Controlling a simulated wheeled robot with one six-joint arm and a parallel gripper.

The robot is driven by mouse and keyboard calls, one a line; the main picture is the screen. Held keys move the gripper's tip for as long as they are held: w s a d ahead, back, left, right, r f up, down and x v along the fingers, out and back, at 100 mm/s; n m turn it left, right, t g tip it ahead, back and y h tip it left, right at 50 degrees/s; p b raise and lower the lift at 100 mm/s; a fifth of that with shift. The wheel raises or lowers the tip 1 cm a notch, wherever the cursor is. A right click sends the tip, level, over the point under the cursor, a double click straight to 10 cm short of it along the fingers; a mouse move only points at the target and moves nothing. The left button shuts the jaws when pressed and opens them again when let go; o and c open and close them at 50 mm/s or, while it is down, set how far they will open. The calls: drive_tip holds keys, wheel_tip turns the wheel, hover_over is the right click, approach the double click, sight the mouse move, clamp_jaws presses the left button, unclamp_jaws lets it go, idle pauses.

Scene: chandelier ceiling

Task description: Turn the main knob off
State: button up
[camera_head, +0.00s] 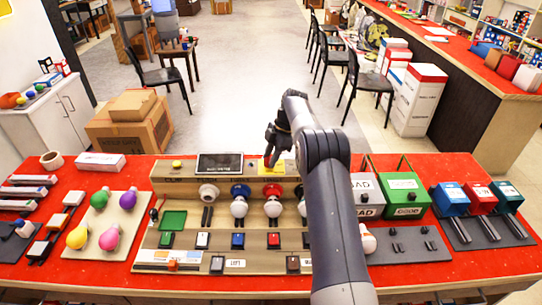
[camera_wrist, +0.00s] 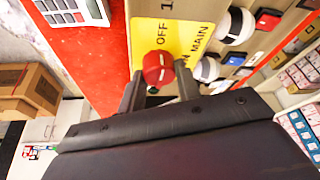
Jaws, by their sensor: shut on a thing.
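The main knob (camera_wrist: 157,66) is red and sits on a yellow plate (camera_wrist: 195,28) lettered OFF, ON and MAIN. In the head view the yellow plate (camera_head: 291,168) is at the back of the wooden test board, beside a dark display. My gripper (camera_head: 271,157) reaches down onto the knob from above. In the wrist view my gripper (camera_wrist: 158,84) has a finger on each side of the knob and is shut on it. The knob's exact pointing direction is hard to tell.
The board (camera_head: 160,192) carries several bulbs, sockets and coloured switches on a red table (camera_head: 480,263). A dark display (camera_head: 219,163) is left of the plate. Coloured bulbs lie at left.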

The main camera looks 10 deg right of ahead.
drive_tip(key=o, duration=1)
drive_tip(key=p+v, duration=0.2)
drive_tip(key=v, duration=0.8)
drive_tip(key=shift+d+r, duration=0.15)
drive_tip(key=shift+r, duration=0.25)
drive_tip(key=shift+b+x, duration=1)
drive_tip(key=shift+x, duration=4.5)
drive_tip(key=shift+w+r, duration=0.1)
